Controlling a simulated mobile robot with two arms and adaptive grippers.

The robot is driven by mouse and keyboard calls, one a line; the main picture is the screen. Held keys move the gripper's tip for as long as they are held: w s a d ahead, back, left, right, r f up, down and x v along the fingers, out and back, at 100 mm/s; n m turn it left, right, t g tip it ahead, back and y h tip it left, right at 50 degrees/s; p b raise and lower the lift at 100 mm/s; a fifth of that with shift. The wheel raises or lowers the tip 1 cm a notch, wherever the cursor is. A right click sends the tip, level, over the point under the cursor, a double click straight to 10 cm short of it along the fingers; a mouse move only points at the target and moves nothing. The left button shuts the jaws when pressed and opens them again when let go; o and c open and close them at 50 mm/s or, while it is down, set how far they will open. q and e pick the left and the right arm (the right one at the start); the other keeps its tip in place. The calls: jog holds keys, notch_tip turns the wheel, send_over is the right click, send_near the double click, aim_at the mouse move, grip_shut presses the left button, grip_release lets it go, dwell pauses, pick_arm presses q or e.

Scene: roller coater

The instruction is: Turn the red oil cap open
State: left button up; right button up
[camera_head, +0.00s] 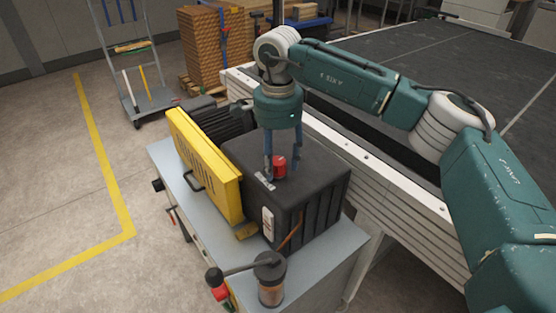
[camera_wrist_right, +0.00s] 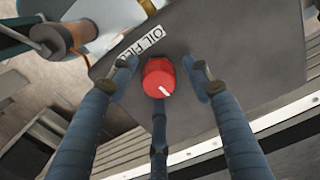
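The red oil cap (camera_head: 279,166) sits on top of the black machine housing (camera_head: 310,165), beside a white label. It also shows in the right wrist view (camera_wrist_right: 158,76), with a small white mark on its rim and the label (camera_wrist_right: 143,42) above it. My right gripper (camera_head: 281,172) points down over the cap from above. Its fingers (camera_wrist_right: 167,75) stand apart around the cap, with a visible gap on the right side; a third finger shows below the cap. The cap is not gripped. My left gripper is in neither view.
A yellow guard (camera_head: 205,165) stands left of the black housing on the grey bench (camera_head: 330,250). A large dark-topped table (camera_head: 430,70) lies behind on the right.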

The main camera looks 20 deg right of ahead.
aim_at(279, 160)
jog(key=shift+r, duration=0.1)
notch_tip(279, 160, up, 12)
dwell(0.5)
jog(key=shift+s+f, duration=0.1)
jog(key=shift+f, duration=0.1)
